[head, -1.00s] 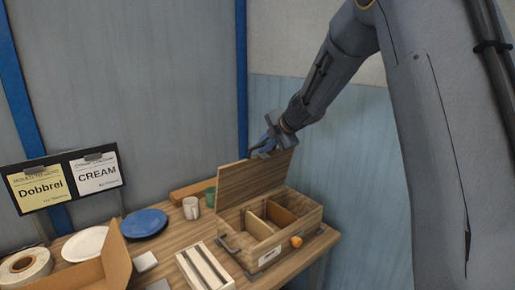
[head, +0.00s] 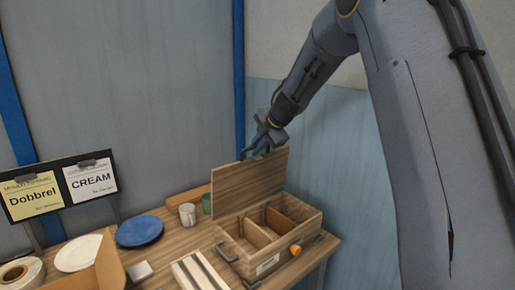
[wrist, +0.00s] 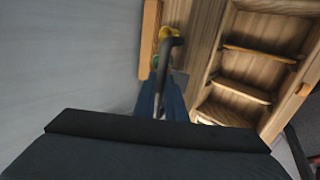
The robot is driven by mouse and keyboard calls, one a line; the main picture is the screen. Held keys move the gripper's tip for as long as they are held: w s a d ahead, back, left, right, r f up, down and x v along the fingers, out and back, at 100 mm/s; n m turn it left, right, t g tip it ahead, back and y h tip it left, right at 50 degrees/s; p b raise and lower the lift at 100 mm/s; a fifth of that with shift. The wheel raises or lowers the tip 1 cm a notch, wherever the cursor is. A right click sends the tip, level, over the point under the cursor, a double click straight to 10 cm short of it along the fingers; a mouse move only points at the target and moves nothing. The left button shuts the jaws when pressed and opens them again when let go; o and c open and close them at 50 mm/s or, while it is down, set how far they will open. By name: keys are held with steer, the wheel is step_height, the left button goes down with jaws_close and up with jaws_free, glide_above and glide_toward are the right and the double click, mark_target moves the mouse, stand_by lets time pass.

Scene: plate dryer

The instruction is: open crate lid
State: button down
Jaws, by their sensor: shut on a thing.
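The wooden crate (head: 283,257) stands on the right of the table, its divided inside showing. Its lid (head: 245,190) stands raised, near upright, along the crate's back edge. My gripper (head: 257,153) is at the lid's top edge, shut on the lid; the exact contact is hard to see. In the wrist view the gripper fingers (wrist: 163,100) are beside a dark bar, with the lid (wrist: 200,38) next to them and the open crate (wrist: 204,82) to the right. An orange knob (head: 295,250) is on the crate's front.
A grey mug (head: 187,215) and a green mug (head: 207,204) stand left of the lid. Walls stand close behind.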

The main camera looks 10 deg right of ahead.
steer(key=c, duration=1.8)
jaws_free()
steer(key=shift+f, duration=0.1)
steer(key=shift+s, duration=0.1)
